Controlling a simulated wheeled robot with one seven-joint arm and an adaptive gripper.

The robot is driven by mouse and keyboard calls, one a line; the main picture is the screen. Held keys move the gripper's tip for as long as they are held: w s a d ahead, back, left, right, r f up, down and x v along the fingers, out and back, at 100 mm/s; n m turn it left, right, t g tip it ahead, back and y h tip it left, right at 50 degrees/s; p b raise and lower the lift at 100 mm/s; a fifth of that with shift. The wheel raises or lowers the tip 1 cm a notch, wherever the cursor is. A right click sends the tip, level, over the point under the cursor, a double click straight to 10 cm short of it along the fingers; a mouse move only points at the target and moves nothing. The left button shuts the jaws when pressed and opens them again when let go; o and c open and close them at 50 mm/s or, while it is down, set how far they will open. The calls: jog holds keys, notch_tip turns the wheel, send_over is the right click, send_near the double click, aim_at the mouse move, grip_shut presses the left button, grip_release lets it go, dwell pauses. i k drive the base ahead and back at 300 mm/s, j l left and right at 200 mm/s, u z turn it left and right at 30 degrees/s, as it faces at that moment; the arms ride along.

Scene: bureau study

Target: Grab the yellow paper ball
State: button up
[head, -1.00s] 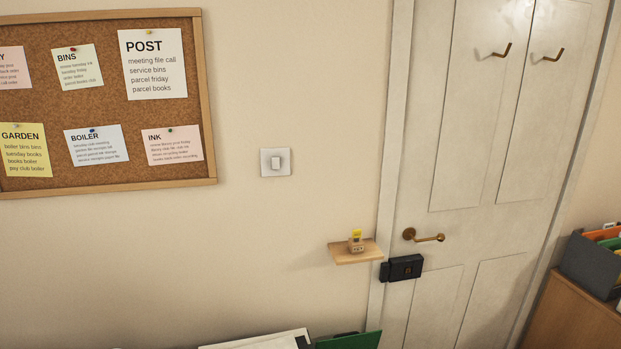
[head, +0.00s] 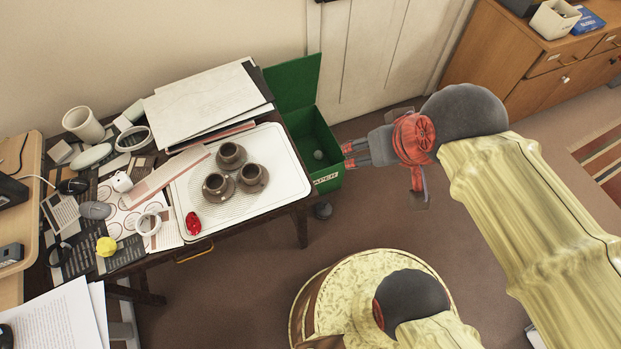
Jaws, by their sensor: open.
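The yellow paper ball (head: 106,246) lies on the cluttered desk at the lower left of the head view, on or beside printed sheets near the desk's front edge. My gripper (head: 348,156) is at the right of centre, its fingers pointing left, in front of the green box. It is open, with nothing seen between its fingers. It is well to the right of the ball, with the tray and cups in between.
A white tray (head: 281,158) holds several brown cups (head: 231,155) and a red object (head: 193,223). The green box (head: 298,92) with a pale ball (head: 318,155) stands right of the desk. A wooden cabinet (head: 535,62) is at upper right. The floor between is mostly clear.

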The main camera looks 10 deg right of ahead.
aim_at(107, 247)
jog(key=k, duration=0.5)
jog(key=u, duration=1.85)
jog(key=i+j+z, duration=0.1)
jog(key=i+j, duration=0.2)
jog(key=j, duration=0.15)
jog(key=i+j+z, duration=0.1)
jog(key=i+j, duration=0.2)
jog(key=j, duration=0.15)
jog(key=i+j+z, duration=0.1)
jog(key=i+j, duration=0.2)
jog(key=j, duration=0.15)
jog(key=z, duration=1.1)
jog(key=j, duration=0.1)
